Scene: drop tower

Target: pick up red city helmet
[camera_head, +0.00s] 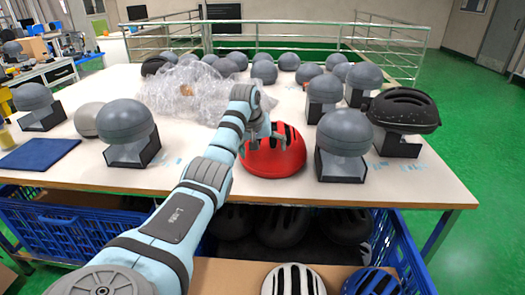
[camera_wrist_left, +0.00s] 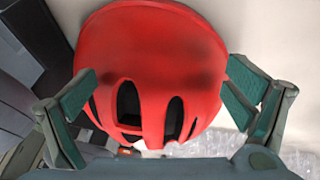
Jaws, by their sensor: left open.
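The red city helmet (camera_head: 274,158) sits on the white table near its front edge, with dark vents on top. My left gripper (camera_head: 262,138) is over the helmet's upper left side. In the left wrist view the helmet (camera_wrist_left: 150,65) fills the middle, its vents toward the gripper. The fingers of my left gripper (camera_wrist_left: 160,95) are spread wide, one on each side of the helmet. I cannot tell whether they touch it. My right gripper is not in view.
Grey headforms on dark stands flank the helmet, one at left (camera_head: 126,122) and one at right (camera_head: 344,133). A black helmet (camera_head: 404,108) stands farther right. Clear plastic wrap (camera_head: 185,90) lies behind. A blue crate (camera_head: 400,250) with helmets is below the table's front edge.

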